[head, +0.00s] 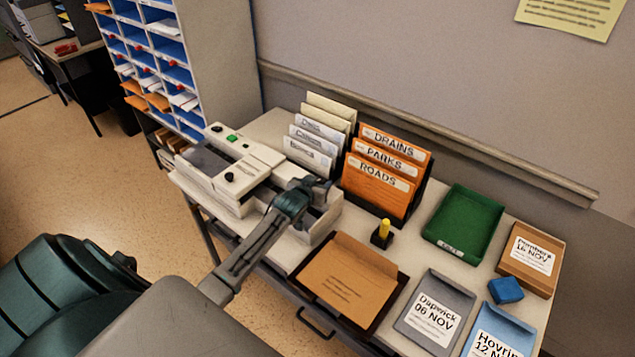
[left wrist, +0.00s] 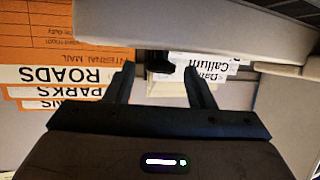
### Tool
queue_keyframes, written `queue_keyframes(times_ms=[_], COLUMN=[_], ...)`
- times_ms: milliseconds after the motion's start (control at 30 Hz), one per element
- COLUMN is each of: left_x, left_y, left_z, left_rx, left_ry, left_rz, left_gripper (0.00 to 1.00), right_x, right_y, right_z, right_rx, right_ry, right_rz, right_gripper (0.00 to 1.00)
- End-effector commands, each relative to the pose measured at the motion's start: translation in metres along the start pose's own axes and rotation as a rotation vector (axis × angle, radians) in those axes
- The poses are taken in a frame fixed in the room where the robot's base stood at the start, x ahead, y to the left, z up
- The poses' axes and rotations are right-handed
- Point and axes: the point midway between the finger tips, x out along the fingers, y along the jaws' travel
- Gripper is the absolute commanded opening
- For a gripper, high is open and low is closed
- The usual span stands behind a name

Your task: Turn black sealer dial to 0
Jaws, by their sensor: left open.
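The sealer (head: 255,160) is a cream, box-shaped machine at the left end of the table, with a green button (head: 232,138) on top. Two small black knobs show on it, a far one (head: 217,128) and a nearer one (head: 229,177); their marks are too small to read. My left gripper (head: 316,187) is over the sealer's right end, right of both knobs and apart from them. In the left wrist view its two fingers (left wrist: 160,82) are apart with nothing held. A small dark shape behind the fingertips there is unclear. My right gripper is not in view.
Orange folders (head: 378,178) and pale folders (head: 318,140) stand upright close behind my left gripper. A brown envelope (head: 345,278), a yellow-handled stamp (head: 382,234), a green tray (head: 464,222) and a blue block (head: 505,290) are to the right. A pigeonhole rack (head: 160,60) stands behind left.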

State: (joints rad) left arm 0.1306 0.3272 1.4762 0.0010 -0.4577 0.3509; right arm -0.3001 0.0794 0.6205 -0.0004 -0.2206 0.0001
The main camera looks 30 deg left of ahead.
Motion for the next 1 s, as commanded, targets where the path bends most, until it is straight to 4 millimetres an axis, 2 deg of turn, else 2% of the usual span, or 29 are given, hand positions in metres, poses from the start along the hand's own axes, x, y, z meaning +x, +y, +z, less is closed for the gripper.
queue_keyframes(times_ms=[133, 333, 767, 1000], left_x=[0.000, 0.000, 0.001, 0.003], left_y=[0.000, 0.000, -0.002, -0.006], left_z=[0.000, 0.000, 0.003, 0.006], left_rx=[0.000, 0.000, 0.020, 0.064], left_ry=[0.000, -0.001, -0.001, 0.000], left_rz=[0.000, 0.000, 0.048, 0.153], left_gripper=[0.47, 0.08, 0.08, 0.08], right_x=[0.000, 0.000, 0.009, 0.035], right_y=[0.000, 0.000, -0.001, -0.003], right_z=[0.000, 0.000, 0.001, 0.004], right_rx=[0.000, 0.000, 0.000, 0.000], right_ry=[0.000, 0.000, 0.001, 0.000], right_rz=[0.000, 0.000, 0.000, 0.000], right_gripper=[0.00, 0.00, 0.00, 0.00])
